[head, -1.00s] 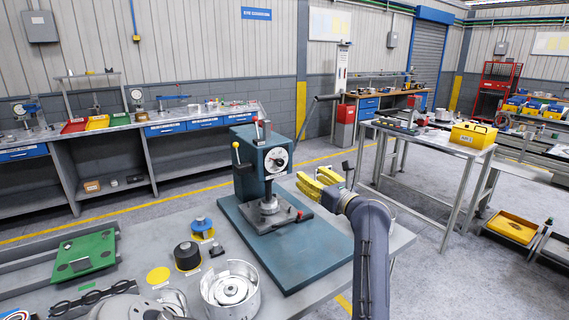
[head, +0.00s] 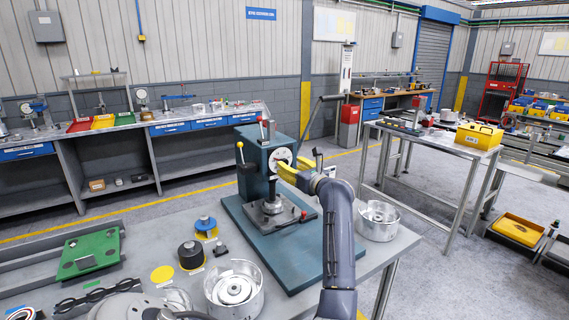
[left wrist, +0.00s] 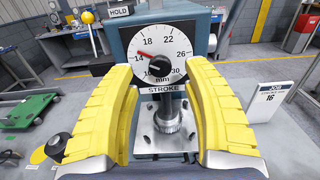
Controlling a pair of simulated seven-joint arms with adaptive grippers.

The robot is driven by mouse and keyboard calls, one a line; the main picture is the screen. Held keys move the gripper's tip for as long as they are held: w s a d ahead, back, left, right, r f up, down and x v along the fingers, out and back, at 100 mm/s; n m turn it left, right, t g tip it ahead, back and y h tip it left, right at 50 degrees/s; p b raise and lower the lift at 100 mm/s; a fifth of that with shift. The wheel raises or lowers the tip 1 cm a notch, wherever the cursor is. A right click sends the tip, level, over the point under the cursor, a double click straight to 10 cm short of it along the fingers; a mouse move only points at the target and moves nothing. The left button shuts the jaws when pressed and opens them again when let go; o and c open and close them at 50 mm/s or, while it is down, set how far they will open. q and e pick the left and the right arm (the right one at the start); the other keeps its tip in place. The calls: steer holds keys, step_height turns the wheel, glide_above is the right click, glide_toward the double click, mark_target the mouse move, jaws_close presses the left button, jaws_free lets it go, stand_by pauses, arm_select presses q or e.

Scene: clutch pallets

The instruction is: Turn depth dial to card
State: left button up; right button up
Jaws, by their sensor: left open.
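The depth dial (head: 281,158) is on the front of a teal press (head: 255,150). In the left wrist view, the dial (left wrist: 157,48) has a white face marked from 10 to 30 mm, a black centre knob (left wrist: 159,69) and a red pointer close to 14. A white job card (left wrist: 268,101) reading 16 stands at the right of that view. My left gripper (head: 287,172) is open just in front of the dial. Its yellow fingers (left wrist: 157,82) lie either side of the knob, apart from it. My right gripper is not in view.
The press has a column and clamp plate (head: 274,215) below the dial, and levers with red and yellow knobs (head: 239,145). Metal drums stand left (head: 234,290) and right (head: 378,221) of its base. A green pallet (head: 88,252) lies at the bench's left.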

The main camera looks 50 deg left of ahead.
mark_target(285, 162)
arm_select(q)
steer(key=shift+w+a, duration=0.15)
steer(key=shift+a, duration=0.95)
steer(key=shift+w+a, duration=0.15)
steer(key=shift+a, duration=0.9)
jaws_close()
